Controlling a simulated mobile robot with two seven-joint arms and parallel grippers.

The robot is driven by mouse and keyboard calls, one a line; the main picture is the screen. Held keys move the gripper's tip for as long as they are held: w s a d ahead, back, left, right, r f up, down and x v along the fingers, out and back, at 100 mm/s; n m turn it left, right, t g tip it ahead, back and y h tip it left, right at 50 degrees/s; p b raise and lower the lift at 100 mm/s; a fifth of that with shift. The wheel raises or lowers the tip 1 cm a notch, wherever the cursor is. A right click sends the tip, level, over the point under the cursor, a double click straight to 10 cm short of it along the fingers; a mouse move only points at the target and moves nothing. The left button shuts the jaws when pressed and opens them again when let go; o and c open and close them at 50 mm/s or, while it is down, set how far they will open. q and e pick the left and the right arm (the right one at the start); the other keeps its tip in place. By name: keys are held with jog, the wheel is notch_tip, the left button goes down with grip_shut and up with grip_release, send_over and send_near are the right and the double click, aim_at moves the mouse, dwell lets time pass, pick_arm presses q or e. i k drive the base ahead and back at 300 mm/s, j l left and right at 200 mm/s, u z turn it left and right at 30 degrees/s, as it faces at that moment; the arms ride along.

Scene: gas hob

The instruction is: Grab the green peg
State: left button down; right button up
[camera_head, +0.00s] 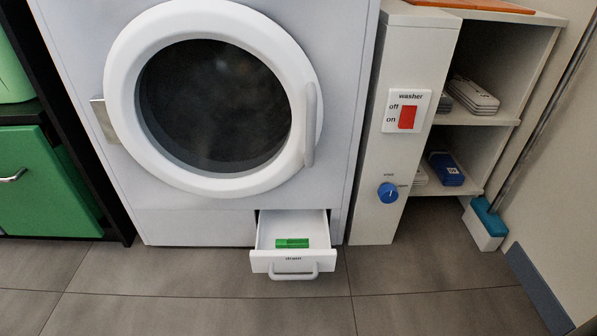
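The green peg (292,243) lies lengthwise across the floor of a small white drawer (269,233). The drawer is pulled out at the bottom of the washing machine, a little right of the picture's middle, with a grey handle (293,275) on its front. The peg is fully visible inside, apart from the drawer's side walls. Neither of my grippers shows in the head view.
The washer's round door (214,100) is closed above the drawer. A white panel (385,170) with a red switch (407,117) and blue knob (388,193) stands to the right, beside open shelves. A green cabinet (45,185) is at left. The floor in front is clear.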

aim_at(290, 243)
jog(key=k+j+z, duration=0.25)
jog(key=j, duration=0.2)
jog(key=k+j+z, duration=0.2)
jog(key=i+l+u, duration=0.35)
jog(key=i, duration=0.2)
jog(key=i+l+u, duration=0.75)
jog(key=i+l, duration=0.2)
jog(key=l, duration=0.2)
